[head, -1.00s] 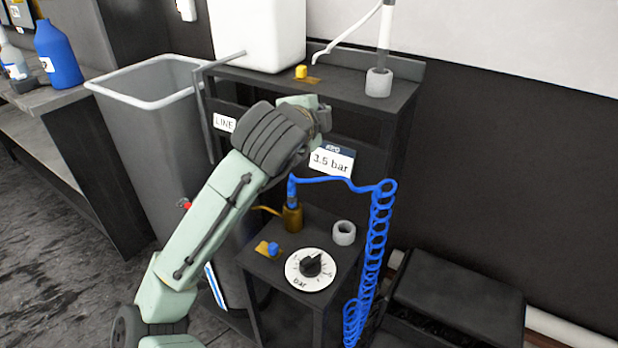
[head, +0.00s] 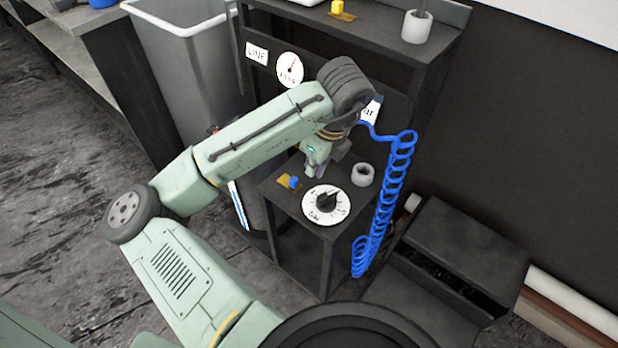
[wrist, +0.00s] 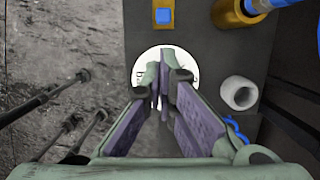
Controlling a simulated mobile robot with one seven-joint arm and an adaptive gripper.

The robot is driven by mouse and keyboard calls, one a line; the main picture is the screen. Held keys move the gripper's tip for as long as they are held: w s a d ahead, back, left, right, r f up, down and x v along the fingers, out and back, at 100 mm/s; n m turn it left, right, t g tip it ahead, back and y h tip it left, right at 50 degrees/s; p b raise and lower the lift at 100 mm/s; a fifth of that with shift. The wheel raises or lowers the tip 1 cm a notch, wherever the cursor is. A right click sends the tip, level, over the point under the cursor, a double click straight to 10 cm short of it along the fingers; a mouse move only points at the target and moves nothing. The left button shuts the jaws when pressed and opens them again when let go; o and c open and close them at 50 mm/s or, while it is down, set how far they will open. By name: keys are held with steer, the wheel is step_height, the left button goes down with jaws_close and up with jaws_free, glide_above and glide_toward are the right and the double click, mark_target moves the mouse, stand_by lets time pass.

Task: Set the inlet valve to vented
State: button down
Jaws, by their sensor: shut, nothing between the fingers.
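A small blue valve knob (head: 294,182) sits on a yellow plate on the low dark stand, behind and left of the dial. It also shows at the top of the wrist view (wrist: 163,16), with the plate ends visible above and below it. A yellow knob (head: 338,7) sits on another plate on the upper shelf. No label shows which one is the inlet valve. My gripper (head: 318,172) is shut and empty above the low stand, close to the blue knob. In the wrist view its fingertips (wrist: 163,75) overlap the white dial, just below the blue knob.
The white pressure dial (head: 326,206) has a black knob. A grey ring holder (head: 363,175) and a coiled blue hose (head: 399,165) are on the right. A brass fitting (wrist: 235,12) shows in the wrist view. A round gauge (head: 290,70) is beside the LINE label (head: 257,54).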

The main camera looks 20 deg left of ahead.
mark_target(294, 181)
steer(key=x, duration=0.9)
steer(key=shift+f+p, duration=0.3)
steer(key=a, duration=0.1)
steer(key=w+a, duration=0.1)
steer(key=a, duration=0.1)
steer(key=shift+w+a+b, duration=0.1)
steer(key=shift+a+b, duration=0.15)
steer(key=shift+b, duration=0.15)
